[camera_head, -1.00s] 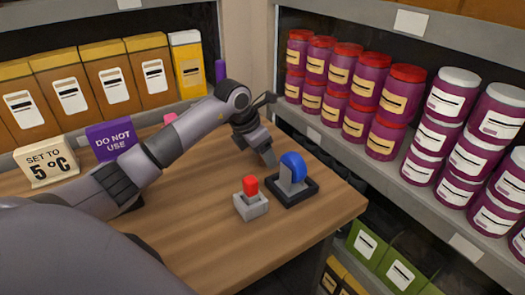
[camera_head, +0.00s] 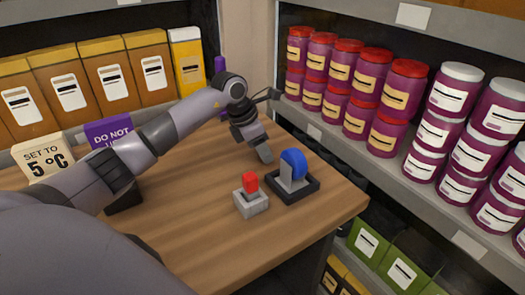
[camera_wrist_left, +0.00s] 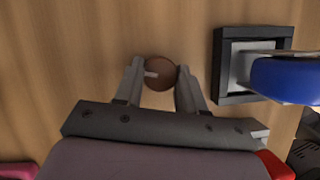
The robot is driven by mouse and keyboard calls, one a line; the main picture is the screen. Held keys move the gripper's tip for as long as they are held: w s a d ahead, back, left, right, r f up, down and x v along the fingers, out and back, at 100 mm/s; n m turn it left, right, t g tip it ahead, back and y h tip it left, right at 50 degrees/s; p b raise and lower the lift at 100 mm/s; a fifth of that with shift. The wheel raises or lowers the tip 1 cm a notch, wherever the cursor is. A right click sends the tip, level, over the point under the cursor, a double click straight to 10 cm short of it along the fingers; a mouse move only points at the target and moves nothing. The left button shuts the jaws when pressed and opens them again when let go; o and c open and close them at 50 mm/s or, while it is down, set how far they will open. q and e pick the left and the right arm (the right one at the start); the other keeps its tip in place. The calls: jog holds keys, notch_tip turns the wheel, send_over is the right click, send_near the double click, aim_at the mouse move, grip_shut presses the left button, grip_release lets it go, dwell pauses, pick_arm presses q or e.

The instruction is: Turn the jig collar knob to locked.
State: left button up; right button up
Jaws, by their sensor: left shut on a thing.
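In the left wrist view a round brown knob (camera_wrist_left: 160,80) with a pale pointer mark lies between the fingertips of my left gripper (camera_wrist_left: 159,71). The mark points to the left in that view. The fingers close on the knob from both sides. In the head view my left gripper (camera_head: 264,153) reaches down to the wooden table behind the blue part, and the knob is hidden there. No lock marking is readable. My right gripper is not in view.
A blue rounded part (camera_head: 294,162) stands in a black tray (camera_head: 304,193) close to the gripper. A grey block with a red top (camera_head: 250,183) is in front. Signs (camera_head: 42,160) stand at left, shelves with jars (camera_head: 403,90) at right. The front tabletop is clear.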

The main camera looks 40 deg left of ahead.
pick_arm(q)
jog(key=m+h+b, duration=0.1)
jog(key=m, duration=0.2)
jog(key=shift+w+a+m+g, duration=0.1)
jog(key=shift+a+m+g, duration=0.05)
jog(key=shift+m+g, duration=0.25)
jog(key=m+g+b, duration=0.1)
jog(key=m, duration=0.1)
jog(key=m+b, duration=0.1)
jog(key=m, duration=0.1)
jog(key=shift+w+g+h, duration=0.15)
jog(key=shift+g+h, duration=0.25)
jog(key=m+g+b, duration=0.1)
jog(key=m, duration=0.3)
jog(key=shift+w, duration=0.1)
jog(key=shift+r+m+g+b, duration=0.1)
jog(key=shift+m+g+b, duration=0.25)
jog(key=shift+m+g, duration=0.9)
jog(key=shift+m+t, duration=0.35)
jog(key=shift+m, duration=0.2)
jog(key=o, duration=1.1)
jog(key=shift+c, duration=0.2)
